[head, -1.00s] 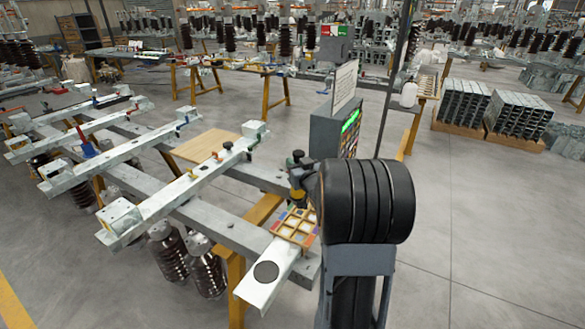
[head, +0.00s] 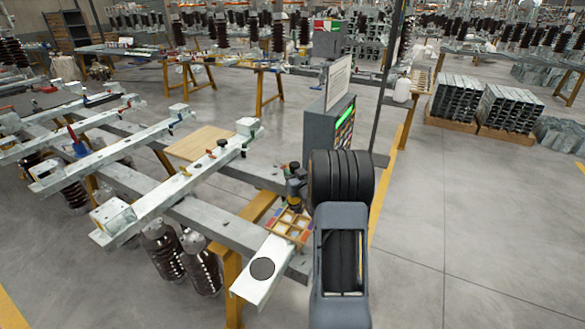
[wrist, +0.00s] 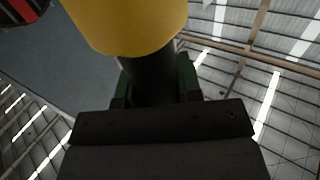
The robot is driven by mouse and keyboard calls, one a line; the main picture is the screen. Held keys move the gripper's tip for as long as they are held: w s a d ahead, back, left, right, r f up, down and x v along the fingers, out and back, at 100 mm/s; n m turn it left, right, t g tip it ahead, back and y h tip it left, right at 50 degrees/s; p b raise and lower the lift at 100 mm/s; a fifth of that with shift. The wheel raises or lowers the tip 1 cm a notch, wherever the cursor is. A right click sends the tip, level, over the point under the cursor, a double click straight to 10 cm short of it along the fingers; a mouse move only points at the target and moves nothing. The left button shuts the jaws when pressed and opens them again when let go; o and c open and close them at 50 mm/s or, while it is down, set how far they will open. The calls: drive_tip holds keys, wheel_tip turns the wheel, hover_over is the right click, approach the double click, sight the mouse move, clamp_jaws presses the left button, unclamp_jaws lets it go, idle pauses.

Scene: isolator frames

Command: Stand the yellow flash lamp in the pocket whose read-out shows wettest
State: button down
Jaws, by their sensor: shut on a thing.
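The yellow flash lamp (wrist: 128,22) fills the top of the wrist view. My gripper (wrist: 155,82) is shut on the dark part below its yellow body. In the head view my gripper (head: 295,178) is small and partly hidden by my arm, over the back edge of a wooden pocket tray (head: 272,226). I cannot tell whether the lamp touches the tray. The tray has several pale pockets and coloured marks, and sits on a grey beam. The pocket read-outs are too small to read.
A grey cabinet (head: 316,135) with a bright green display and a white board stands just behind the tray. A black disc (head: 262,268) lies on the beam's near end. Metal beams with fittings and a wooden board (head: 198,143) lie left. Open floor is at right.

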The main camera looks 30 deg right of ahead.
drive_tip(key=shift+f, duration=0.15)
idle(0.3)
drive_tip(key=c, duration=0.8)
unclamp_jaws()
drive_tip(key=shift+f, duration=0.15)
